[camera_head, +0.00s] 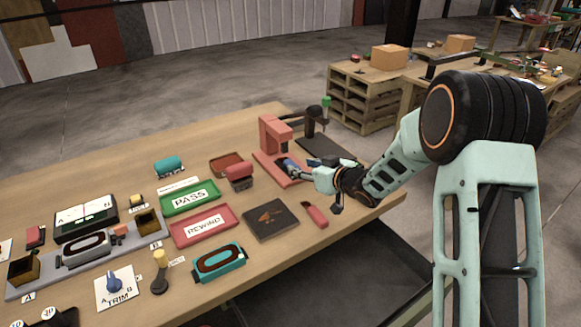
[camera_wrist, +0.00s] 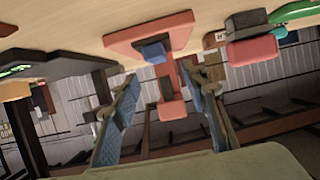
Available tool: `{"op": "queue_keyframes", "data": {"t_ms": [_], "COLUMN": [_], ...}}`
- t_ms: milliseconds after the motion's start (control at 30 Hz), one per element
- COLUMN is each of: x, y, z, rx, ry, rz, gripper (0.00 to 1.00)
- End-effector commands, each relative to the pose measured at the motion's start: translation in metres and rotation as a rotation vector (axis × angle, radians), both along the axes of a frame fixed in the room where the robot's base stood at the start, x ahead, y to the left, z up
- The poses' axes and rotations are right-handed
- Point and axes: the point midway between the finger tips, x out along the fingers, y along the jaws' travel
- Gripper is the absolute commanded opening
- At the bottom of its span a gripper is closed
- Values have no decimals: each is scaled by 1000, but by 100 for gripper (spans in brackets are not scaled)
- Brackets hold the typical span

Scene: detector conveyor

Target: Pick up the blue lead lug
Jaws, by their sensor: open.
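The blue lead lug (camera_wrist: 153,52) is a small block at the base of a red press-like stand (camera_wrist: 125,37), seen ahead and between my fingers in the wrist view. My gripper (camera_wrist: 152,88) is open, with one finger on each side of the picture and nothing held between them. The fingers look short of the lug, apart from it. In the head view my gripper (camera_head: 297,171) reaches in from the right, low beside the red stand (camera_head: 271,135). A blue patch shows there at the fingertips, but I cannot separate lug from finger.
A dark square plate (camera_head: 270,221) and a small red item (camera_head: 315,215) lie in front. A dark stand (camera_head: 314,122) with a green top is behind.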

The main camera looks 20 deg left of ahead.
Motion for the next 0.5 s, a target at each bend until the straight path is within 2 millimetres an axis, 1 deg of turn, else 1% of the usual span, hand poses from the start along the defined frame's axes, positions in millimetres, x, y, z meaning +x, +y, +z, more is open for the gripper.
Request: {"op": "queue_keyframes", "data": {"t_ms": [33, 267, 500], "x": [4, 14, 35], "y": [5, 16, 37], "z": [-3, -9, -23], "rx": [0, 0, 0], "ry": [0, 0, 0], "rz": [1, 0, 0], "gripper": [41, 41, 41]}}
